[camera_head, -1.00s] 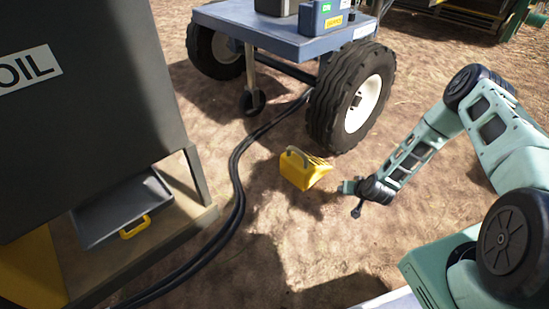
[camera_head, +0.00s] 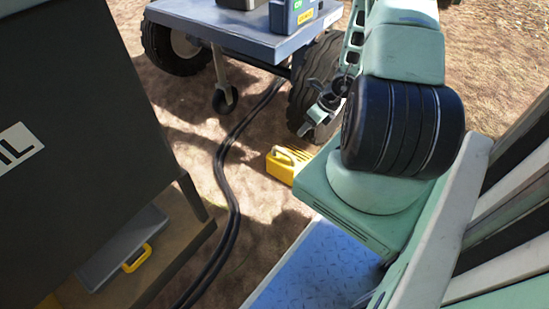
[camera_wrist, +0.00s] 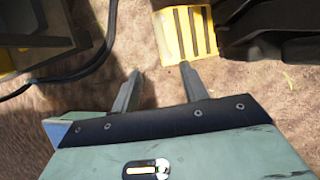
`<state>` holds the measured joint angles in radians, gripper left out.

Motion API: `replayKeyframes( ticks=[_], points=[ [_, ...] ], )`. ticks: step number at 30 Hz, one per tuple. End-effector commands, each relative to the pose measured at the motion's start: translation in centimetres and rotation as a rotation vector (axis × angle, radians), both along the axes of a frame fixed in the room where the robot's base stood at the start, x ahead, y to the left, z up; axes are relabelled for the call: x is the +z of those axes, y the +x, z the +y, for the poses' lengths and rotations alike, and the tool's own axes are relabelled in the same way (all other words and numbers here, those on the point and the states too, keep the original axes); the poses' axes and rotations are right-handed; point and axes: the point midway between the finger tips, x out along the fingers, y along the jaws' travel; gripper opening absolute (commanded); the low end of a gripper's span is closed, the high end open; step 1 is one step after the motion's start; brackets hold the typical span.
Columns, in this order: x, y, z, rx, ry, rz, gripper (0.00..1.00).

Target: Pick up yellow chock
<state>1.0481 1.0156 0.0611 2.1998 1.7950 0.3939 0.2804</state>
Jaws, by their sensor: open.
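The yellow chock (camera_head: 286,163) with a grey handle lies on the dirt beside the cart's near wheel in the head view. My arm hides part of its right side. In the wrist view the ribbed yellow chock (camera_wrist: 184,36) is at the top, beyond my fingertips. My gripper (camera_wrist: 160,72) is open and empty, with bare ground between its two fingers. The right fingertip appears close to the chock's lower edge; whether it touches I cannot tell. In the head view my gripper (camera_head: 312,122) is by the wheel, partly hidden by my arm.
A blue-grey cart (camera_head: 240,35) with black tyres stands behind the chock. Black hoses (camera_head: 222,175) run along the ground to its left. A dark oil cabinet (camera_head: 70,110) with a grey tray (camera_head: 120,250) stands at the left. Bare dirt lies between hoses and chock.

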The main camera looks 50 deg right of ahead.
Motion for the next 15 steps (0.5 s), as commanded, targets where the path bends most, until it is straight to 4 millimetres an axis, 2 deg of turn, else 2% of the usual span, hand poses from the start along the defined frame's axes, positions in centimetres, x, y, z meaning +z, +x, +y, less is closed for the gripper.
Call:
replayKeyframes(
  ticks=[15],
  points=[
    [-9.3, 3.6, 2.0, -0.006, 0.002, 0.0, 0.44]
  ],
)
